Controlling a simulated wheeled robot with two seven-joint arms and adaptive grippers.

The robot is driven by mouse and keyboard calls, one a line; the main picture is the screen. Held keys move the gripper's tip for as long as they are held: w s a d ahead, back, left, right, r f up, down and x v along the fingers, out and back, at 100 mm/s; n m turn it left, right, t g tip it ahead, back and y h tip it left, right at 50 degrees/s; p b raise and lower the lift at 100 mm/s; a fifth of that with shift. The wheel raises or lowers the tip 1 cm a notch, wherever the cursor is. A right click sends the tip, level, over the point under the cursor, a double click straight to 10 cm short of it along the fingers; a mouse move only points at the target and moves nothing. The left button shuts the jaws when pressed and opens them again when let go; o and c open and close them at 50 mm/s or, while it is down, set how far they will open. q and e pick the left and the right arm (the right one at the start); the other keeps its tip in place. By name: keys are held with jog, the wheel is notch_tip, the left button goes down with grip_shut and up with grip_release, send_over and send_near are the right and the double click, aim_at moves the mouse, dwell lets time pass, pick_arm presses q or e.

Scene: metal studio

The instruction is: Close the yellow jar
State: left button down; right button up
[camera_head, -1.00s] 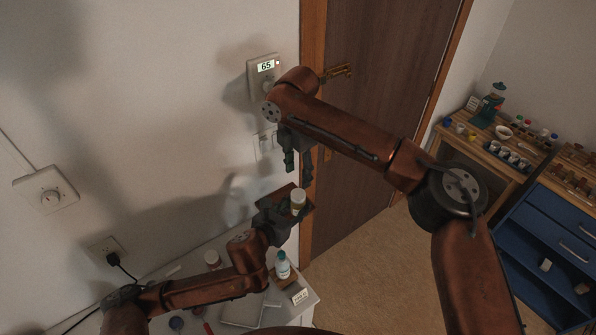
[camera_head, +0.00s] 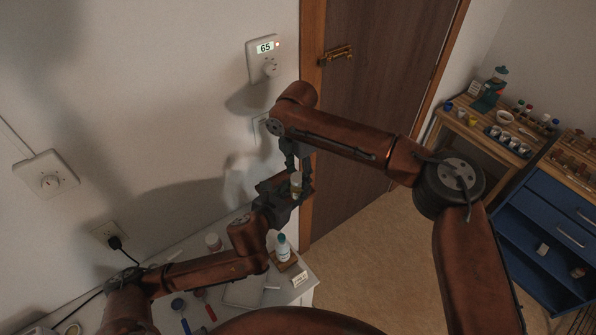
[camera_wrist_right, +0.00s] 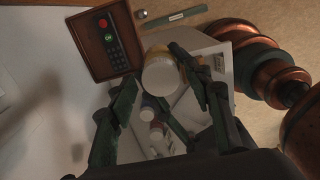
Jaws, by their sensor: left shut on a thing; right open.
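A small jar (camera_head: 296,184) with a pale top and a yellowish body stands roughly upright, held well above the white tabletop. My left gripper (camera_head: 284,194) is shut on it from the left. My right gripper (camera_head: 298,158) points down just above the jar, open. In the right wrist view the jar's round, pale top (camera_wrist_right: 161,76) lies between the spread fingers of the right gripper (camera_wrist_right: 165,88), nearer their far tips. I cannot tell whether the fingers touch it, or whether that top is a seated lid. The left gripper's fingers are mostly hidden there.
A wooden tray with a remote (camera_wrist_right: 108,36) shows in the wrist view. The wall with a thermostat (camera_head: 264,60) is close behind; a door (camera_head: 378,95) stands right.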

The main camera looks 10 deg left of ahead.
jog(key=c, duration=1.2)
jog(key=m, duration=0.4)
jog(key=shift+m, duration=0.4)
jog(key=m, duration=0.9)
jog(key=shift+m, duration=0.4)
jog(key=m, duration=0.4)
jog(key=o, duration=1.3)
jog(key=shift+o, duration=0.2)
notch_tip(320, 180, up, 12)
